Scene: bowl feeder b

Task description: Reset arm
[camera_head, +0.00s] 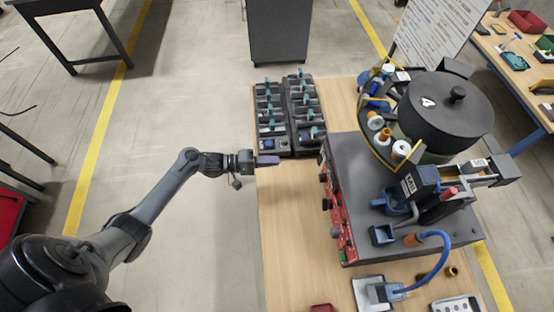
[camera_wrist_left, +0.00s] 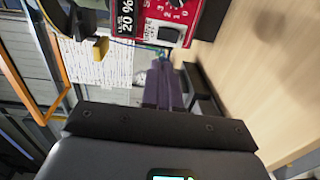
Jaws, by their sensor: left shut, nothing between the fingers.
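My left gripper (camera_head: 268,160) is at the end of my left arm, which reaches in from the left in the head view. It is over the left edge of the wooden table (camera_head: 282,235), just in front of the dark rack. Its purple fingers (camera_wrist_left: 163,88) are together and empty in the left wrist view. They are to the left of the bowl feeder's red control panel (camera_head: 340,215) and apart from it. The panel also shows at the top of the left wrist view (camera_wrist_left: 170,14). My right gripper does not show.
A dark rack with several teal-topped slots (camera_head: 286,115) stands at the table's back left. The bowl feeder (camera_head: 445,110) fills the right. Open floor (camera_head: 190,240) lies left of the table.

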